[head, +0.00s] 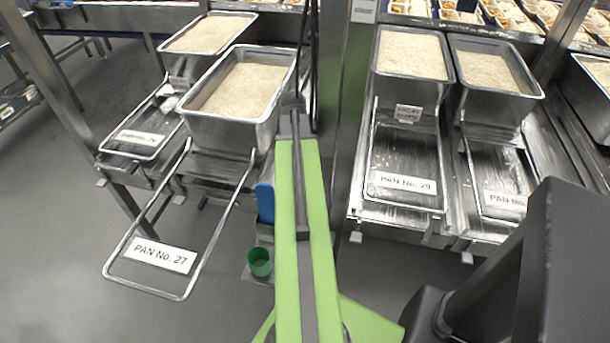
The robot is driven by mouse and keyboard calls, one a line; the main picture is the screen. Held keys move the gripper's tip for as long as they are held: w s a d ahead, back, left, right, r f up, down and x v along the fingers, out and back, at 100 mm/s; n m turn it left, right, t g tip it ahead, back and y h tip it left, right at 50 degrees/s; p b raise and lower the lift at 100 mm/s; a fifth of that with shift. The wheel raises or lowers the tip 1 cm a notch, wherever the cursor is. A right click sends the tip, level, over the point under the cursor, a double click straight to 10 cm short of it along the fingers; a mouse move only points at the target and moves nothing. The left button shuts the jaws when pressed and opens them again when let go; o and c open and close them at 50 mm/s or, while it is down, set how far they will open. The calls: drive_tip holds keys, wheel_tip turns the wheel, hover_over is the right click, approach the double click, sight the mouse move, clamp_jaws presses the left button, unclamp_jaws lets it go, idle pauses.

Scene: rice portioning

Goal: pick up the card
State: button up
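Several white cards with black print show in the head view, and I cannot tell which one the task means. A card reading "PAN No. 27" (161,255) is at the front end of a wire frame at the left. A card that seems to read "PAN No. 29" (401,185) lies at the front of a frame right of centre. Another card starting "PAN No." (506,202) is partly cut off by a dark shape at the right. A smaller card (139,138) lies at the far left; its print is hard to read. My gripper is not in view.
Metal pans of rice stand behind the cards: one at left centre (228,128), one behind it (177,70), and two at the right (405,92) (492,97). A blue object (265,204) and a green cup (260,262) are near the centre. Grey floor (60,240) is clear at left.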

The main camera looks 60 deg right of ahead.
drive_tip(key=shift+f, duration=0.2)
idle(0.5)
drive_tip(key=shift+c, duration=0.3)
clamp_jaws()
